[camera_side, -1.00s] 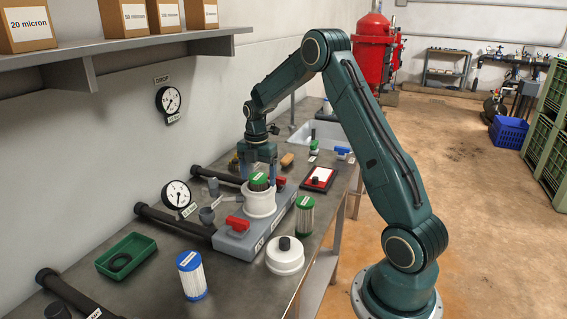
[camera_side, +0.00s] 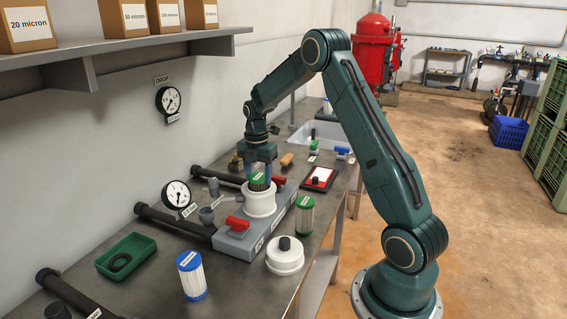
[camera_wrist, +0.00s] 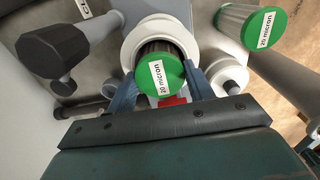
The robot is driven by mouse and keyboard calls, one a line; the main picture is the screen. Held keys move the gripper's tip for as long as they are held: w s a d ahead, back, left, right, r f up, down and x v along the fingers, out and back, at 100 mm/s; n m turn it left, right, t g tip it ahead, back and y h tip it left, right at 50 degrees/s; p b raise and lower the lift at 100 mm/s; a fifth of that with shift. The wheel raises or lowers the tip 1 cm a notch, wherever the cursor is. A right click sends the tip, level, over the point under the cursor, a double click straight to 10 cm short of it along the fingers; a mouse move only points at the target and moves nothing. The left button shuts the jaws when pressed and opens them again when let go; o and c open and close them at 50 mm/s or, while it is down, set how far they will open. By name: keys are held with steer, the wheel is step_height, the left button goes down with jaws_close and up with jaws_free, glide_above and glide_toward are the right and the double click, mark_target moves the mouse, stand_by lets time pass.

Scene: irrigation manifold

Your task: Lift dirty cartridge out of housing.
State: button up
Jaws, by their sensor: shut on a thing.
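The dirty cartridge (camera_side: 258,186) has a green cap and dark, dirty pleats. It stands upright in the white round housing (camera_side: 260,205), with its cap and upper part above the rim. In the wrist view the cartridge's green cap (camera_wrist: 163,75) reads "20 micron", and the housing's rim (camera_wrist: 132,42) curves around it. My gripper (camera_side: 260,178) points down over the housing and is shut on the cartridge, one finger on each side. The fingers also show in the wrist view (camera_wrist: 162,88). The cartridge's lower part is hidden inside the housing.
A cleaner green-capped cartridge (camera_side: 304,216) and a white lid (camera_side: 285,256) stand right of the manifold. Red valve handles (camera_side: 238,224) flank the housing. A blue-capped cartridge (camera_side: 191,276) and a green tray (camera_side: 126,256) are at the front left. A red-edged tray (camera_side: 319,180) lies behind.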

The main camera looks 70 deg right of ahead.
steer(key=shift+r, duration=0.15)
step_height(320, 180, up, 20)
stand_by(0.7)
stand_by(0.4)
